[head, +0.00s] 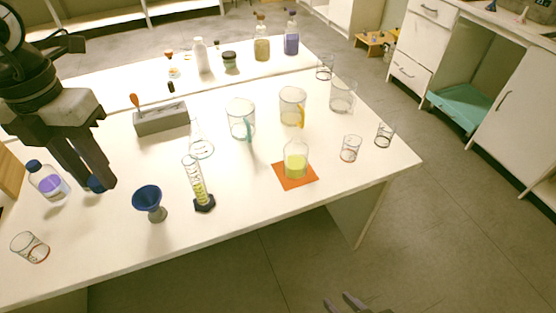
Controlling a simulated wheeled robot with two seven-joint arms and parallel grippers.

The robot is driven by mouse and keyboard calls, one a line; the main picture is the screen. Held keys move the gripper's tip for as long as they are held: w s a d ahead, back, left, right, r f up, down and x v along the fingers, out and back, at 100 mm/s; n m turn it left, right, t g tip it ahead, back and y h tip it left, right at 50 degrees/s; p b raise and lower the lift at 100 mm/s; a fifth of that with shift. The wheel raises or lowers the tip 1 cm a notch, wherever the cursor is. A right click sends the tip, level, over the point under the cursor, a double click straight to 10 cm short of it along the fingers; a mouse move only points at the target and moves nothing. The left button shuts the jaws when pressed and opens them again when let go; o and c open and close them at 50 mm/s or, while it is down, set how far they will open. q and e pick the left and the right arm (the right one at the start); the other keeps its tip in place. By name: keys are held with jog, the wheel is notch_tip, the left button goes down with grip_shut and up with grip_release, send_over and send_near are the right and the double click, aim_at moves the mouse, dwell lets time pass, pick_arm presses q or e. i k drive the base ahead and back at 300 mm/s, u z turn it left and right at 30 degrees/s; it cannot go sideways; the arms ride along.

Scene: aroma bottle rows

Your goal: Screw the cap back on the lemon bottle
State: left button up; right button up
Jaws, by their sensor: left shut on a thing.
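My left gripper (94,184) points down over the left part of the table. Its fingers are shut on a small blue cap (95,184), partly hidden by them. I cannot tell whether the cap touches anything below; no bottle shows clearly there. A clear bottle with purple contents (50,184) and a dark blue cap stands just left of the fingers. A bottle with yellowish contents (262,48) stands at the back; I cannot tell whether it is the lemon one. My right gripper (344,303) is at the bottom edge, off the table, its fingers apart and empty.
A blue funnel (147,198), a graduated cylinder (194,182) and a flask (201,147) stand right of the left gripper. A glass (30,247) is at the front left.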

aim_at(295, 152)
jog(key=z, duration=2.8)
jog(key=k, duration=1.45)
jog(key=u, duration=1.55)
jog(key=i, duration=1)
